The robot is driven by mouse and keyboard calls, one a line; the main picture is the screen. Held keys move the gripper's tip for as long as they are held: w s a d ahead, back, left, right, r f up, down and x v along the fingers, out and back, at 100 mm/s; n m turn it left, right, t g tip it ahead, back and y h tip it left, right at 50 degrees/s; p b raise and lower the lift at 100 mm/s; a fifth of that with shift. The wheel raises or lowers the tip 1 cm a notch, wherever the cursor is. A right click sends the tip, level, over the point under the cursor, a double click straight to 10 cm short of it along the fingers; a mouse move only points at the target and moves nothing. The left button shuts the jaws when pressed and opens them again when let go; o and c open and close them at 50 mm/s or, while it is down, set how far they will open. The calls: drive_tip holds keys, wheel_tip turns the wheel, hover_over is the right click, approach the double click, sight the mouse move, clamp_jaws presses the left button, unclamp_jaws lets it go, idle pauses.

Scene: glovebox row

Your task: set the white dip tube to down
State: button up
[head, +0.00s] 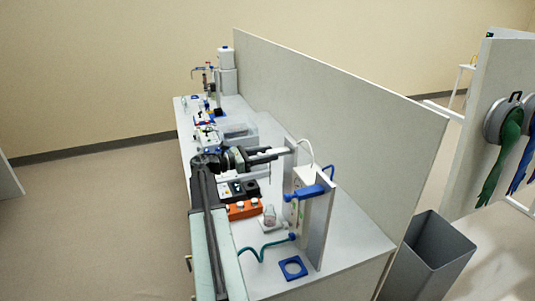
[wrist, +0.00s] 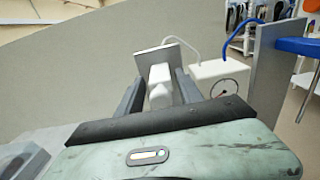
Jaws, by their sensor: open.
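A thin white tube (head: 306,146), the likely dip tube, arches over the top of the upright grey panel in the head view. In the wrist view a white arched tube (wrist: 182,42) shows beyond the fingers, running to a white box (wrist: 218,70). My gripper (head: 285,152) is open, reaching sideways to the panel's left edge near the tube. In the wrist view my gripper (wrist: 160,92) has its dark fingers on either side of a pale block (wrist: 159,82), in front of a small grey plate (wrist: 157,58). I cannot tell whether they touch it.
A blue cylinder (head: 305,192) sticks out of the panel (head: 318,225). A tall partition (head: 340,105) stands behind. A grey bin (head: 425,260) is at right.

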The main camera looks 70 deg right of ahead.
clamp_jaws()
drive_tip(key=shift+d+r, duration=0.1)
idle(1.2)
